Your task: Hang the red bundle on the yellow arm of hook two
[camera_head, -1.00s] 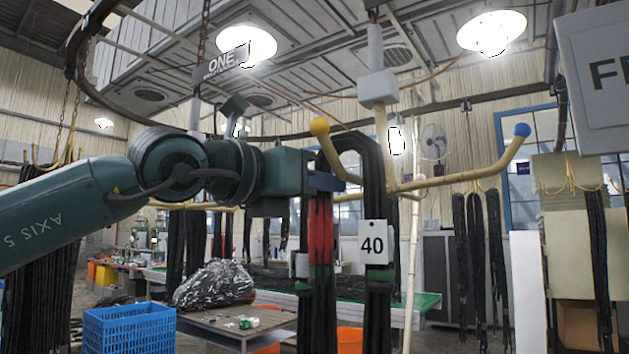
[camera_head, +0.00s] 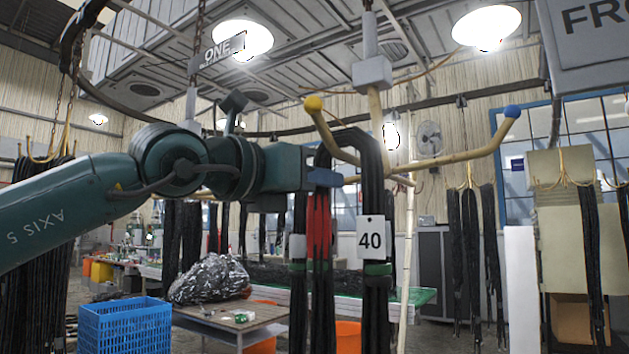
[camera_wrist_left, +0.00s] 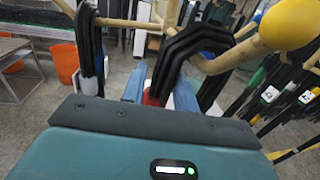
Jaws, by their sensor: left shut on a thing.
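The red bundle is a loop of black hoses with a red band (camera_head: 319,228) and a white tag marked 40 (camera_head: 371,239). My left gripper (camera_head: 325,178) is shut on it at the red band; its blue fingers also show in the left wrist view (camera_wrist_left: 157,92). The hook's wooden arm with the yellow ball tip (camera_head: 313,103) runs inward beneath the bundle's bend (camera_head: 352,137). In the left wrist view, the yellow ball (camera_wrist_left: 290,24) is right of the folded hoses (camera_wrist_left: 195,42). Whether the hoses rest on the arm is unclear. My right gripper is not in view.
The hook's blue-tipped arm (camera_head: 512,111) reaches right and is bare. A sign marked ONE (camera_head: 222,50) hangs at upper left. A blue crate (camera_head: 125,325) and a table (camera_head: 225,325) stand below. Other black hoses (camera_head: 470,240) hang at right.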

